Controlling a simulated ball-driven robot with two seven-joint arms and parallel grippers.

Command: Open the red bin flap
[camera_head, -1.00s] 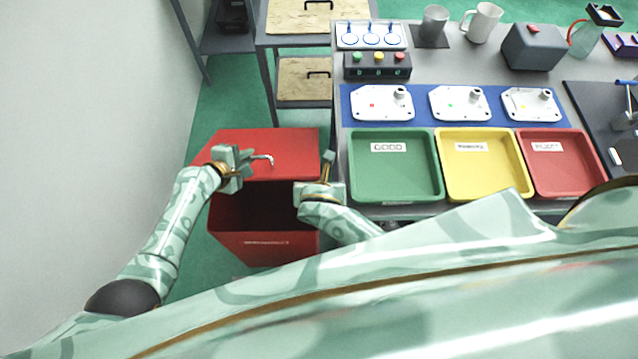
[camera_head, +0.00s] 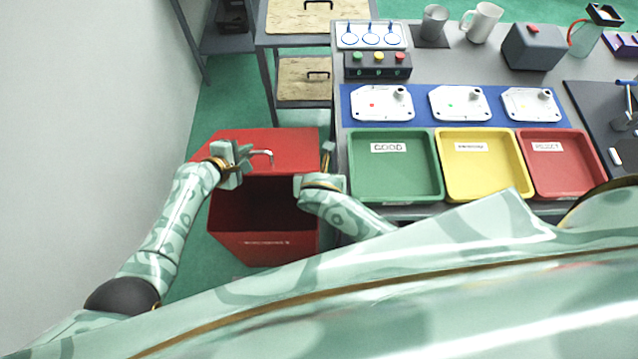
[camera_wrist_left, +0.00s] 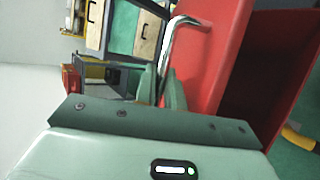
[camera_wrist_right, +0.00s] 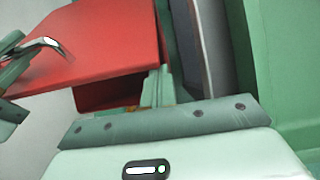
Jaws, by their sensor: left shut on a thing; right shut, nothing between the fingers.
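The red bin (camera_head: 265,246) stands on the floor left of the bench, its dark inside showing. Its red flap (camera_head: 295,148) is raised at the back, leaving a wide opening in front. My left gripper (camera_head: 245,153) is shut on the bent metal handle (camera_head: 266,154) of the flap. The left wrist view shows the handle (camera_wrist_left: 176,40) running down between the fingers (camera_wrist_left: 160,92), beside the flap (camera_wrist_left: 215,50). My right gripper (camera_head: 327,156) is shut and empty near the bin's right side. The right wrist view shows its closed fingers (camera_wrist_right: 157,88) in front of the flap (camera_wrist_right: 110,42).
The bench with green (camera_head: 391,195), yellow (camera_head: 484,192) and red trays (camera_head: 565,188) stands just right of my right gripper. A pale wall (camera_head: 90,120) is at the left. A cabinet with wooden drawers (camera_head: 303,92) stands behind the bin; some green floor between is clear.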

